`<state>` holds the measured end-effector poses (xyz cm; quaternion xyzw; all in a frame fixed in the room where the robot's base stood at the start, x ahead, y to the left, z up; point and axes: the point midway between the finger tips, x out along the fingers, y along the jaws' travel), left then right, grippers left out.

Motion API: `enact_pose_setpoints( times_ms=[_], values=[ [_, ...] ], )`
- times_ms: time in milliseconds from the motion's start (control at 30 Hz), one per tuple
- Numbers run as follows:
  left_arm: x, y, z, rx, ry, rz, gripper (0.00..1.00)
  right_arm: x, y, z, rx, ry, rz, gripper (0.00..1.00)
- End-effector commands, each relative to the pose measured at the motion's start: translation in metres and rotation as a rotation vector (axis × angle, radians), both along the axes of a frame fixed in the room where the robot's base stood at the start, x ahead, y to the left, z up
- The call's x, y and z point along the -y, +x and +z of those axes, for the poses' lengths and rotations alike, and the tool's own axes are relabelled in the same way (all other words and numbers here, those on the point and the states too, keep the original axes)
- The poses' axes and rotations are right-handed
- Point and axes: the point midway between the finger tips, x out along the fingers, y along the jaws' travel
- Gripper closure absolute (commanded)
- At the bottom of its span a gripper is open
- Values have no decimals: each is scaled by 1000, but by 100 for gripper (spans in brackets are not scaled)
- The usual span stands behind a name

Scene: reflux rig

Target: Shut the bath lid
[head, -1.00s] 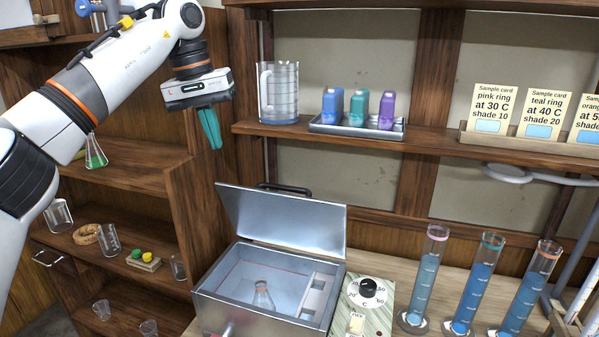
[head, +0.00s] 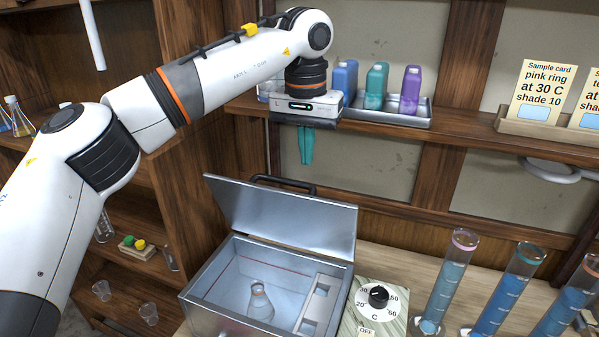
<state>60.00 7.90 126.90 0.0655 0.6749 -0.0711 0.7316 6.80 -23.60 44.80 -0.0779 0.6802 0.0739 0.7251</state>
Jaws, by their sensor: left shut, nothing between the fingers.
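The metal bath (head: 207,312) stands on the bench at the lower middle. Its lid (head: 290,215) is open, tilted up and back from the rear edge, with a dark handle (head: 284,184) along its top edge. A small conical flask (head: 260,300) stands inside the bath, next to a slotted rack (head: 318,300). My left gripper (head: 306,160) points down above and behind the lid's top edge, apart from it. Its teal fingers are together and hold nothing. My right gripper is out of view.
A dial box (head: 378,297) stands right of the bath, then several blue-filled cylinders (head: 445,280). A shelf above holds a tray of bottles (head: 400,117) and sample cards (head: 541,95), close to my left wrist. Wooden shelving (head: 185,140) stands at the left.

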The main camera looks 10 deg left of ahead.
Motion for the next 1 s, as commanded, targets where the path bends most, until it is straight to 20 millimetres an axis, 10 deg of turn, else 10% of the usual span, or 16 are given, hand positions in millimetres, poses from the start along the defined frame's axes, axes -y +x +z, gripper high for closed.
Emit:
enact_pose_setpoints(
  times_ms=[267, 1000],
  values=[
    [-5, -20, -25, 1, 0, -2, 100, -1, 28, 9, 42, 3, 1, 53],
    [-7, -36, -33, 10, -3, 0, 100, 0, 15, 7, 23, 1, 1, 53]
  ],
)
